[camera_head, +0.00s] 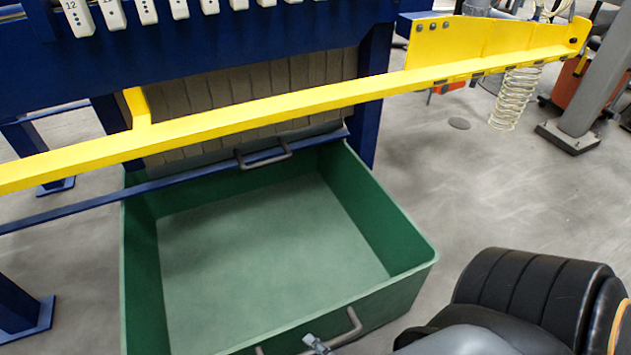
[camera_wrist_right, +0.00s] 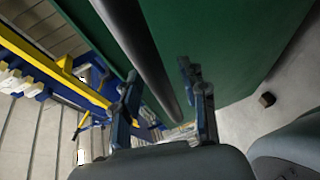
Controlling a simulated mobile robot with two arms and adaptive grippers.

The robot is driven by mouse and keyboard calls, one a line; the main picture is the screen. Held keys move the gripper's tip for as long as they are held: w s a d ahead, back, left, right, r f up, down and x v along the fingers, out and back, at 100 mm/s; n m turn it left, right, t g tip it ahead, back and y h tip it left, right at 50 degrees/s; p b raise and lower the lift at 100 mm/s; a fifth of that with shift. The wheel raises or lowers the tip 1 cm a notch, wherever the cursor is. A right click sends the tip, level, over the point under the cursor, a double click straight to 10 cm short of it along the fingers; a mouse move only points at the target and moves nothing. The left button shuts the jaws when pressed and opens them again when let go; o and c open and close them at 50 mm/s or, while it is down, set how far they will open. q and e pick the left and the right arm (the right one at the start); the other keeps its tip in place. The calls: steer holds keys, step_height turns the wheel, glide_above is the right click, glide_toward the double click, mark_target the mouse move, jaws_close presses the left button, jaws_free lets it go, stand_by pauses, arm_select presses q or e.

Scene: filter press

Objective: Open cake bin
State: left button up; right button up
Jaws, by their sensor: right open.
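The cake bin (camera_head: 395,295) is a large green open-topped box under the blue filter press, and it looks empty. A grey bar handle (camera_head: 353,320) is on its front side, and a second grey handle (camera_head: 264,158) shows on a blue bar at its back. My right gripper (camera_head: 316,344) is at the front handle, partly cut off by the lower picture edge. In the right wrist view its two fingers (camera_wrist_right: 163,92) are apart, with the grey handle bar (camera_wrist_right: 146,55) running between them. I cannot tell whether they touch it. My left gripper is not in view.
A yellow beam (camera_head: 250,112) crosses above the bin's back, with a coiled spring (camera_head: 514,97) at its right end. A grey post (camera_head: 600,75) and orange object (camera_head: 575,88) stand at the far right. Grey floor (camera_head: 480,190) right of the bin is clear.

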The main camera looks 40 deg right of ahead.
steer(key=v, duration=1.2)
stand_by(0.3)
